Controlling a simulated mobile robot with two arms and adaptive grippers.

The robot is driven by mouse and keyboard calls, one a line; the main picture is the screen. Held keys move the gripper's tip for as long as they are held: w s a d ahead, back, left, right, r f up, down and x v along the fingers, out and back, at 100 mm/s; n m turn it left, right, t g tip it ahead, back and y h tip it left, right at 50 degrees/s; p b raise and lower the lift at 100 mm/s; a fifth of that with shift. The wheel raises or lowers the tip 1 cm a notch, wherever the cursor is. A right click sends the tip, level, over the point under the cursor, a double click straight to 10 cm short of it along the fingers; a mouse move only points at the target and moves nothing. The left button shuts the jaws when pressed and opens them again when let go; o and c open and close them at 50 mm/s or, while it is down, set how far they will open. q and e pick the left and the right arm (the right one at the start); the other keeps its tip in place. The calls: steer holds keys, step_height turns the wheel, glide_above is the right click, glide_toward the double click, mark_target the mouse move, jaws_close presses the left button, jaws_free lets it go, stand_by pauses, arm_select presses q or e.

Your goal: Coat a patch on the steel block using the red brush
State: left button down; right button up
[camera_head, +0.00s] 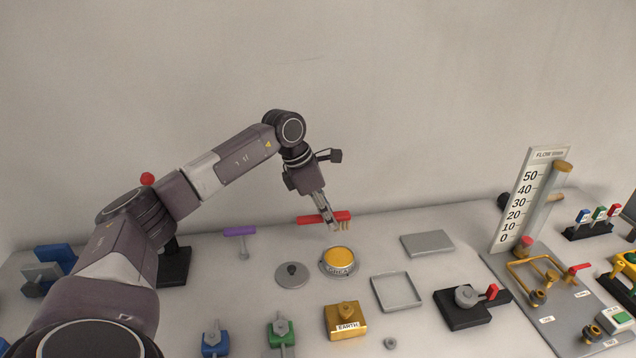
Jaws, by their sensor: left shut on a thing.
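My left gripper (331,222) is shut on the red brush (311,219), whose bristles point down on the right. The brush hangs above a round grey dish (324,268) filled with yellow material (339,260); the bristles look apart from it. A flat grey slab (427,243), which looks like the steel block, lies to the right of the dish, with no coating visible on top. My right gripper is out of view.
A round grey lid (292,276) and a purple-handled tool (240,232) are left of the dish. A shallow square tray (397,307), a gold block marked EARTH (346,319) and a black lever base (466,318) stand nearer. A flow gauge (522,200) rises at the right.

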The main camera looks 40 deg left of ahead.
arm_select(q)
steer(key=shift+s+d+f+b, duration=0.15)
steer(key=shift+s+f, duration=0.1)
steer(key=shift+f, duration=0.4)
steer(key=shift+s+d+f+b, duration=0.15)
steer(key=shift+s+d+f, duration=0.1)
steer(key=shift+f, duration=0.45)
steer(key=shift+s+d+f+b, duration=0.15)
steer(key=shift+s+f, duration=0.1)
steer(key=shift+f, duration=0.4)
steer(key=shift+f+b, duration=1.15)
steer(key=shift+f, duration=0.65)
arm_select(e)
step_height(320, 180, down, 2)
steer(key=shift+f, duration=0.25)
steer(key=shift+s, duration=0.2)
arm_select(q)
steer(key=shift+s+f+b, duration=0.1)
steer(key=shift+f+b, duration=0.35)
steer(key=shift+f, duration=0.15)
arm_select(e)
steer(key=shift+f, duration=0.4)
arm_select(q)
step_height(320, 180, up, 7)
steer(key=p, duration=0.4)
steer(key=shift+p, duration=0.35)
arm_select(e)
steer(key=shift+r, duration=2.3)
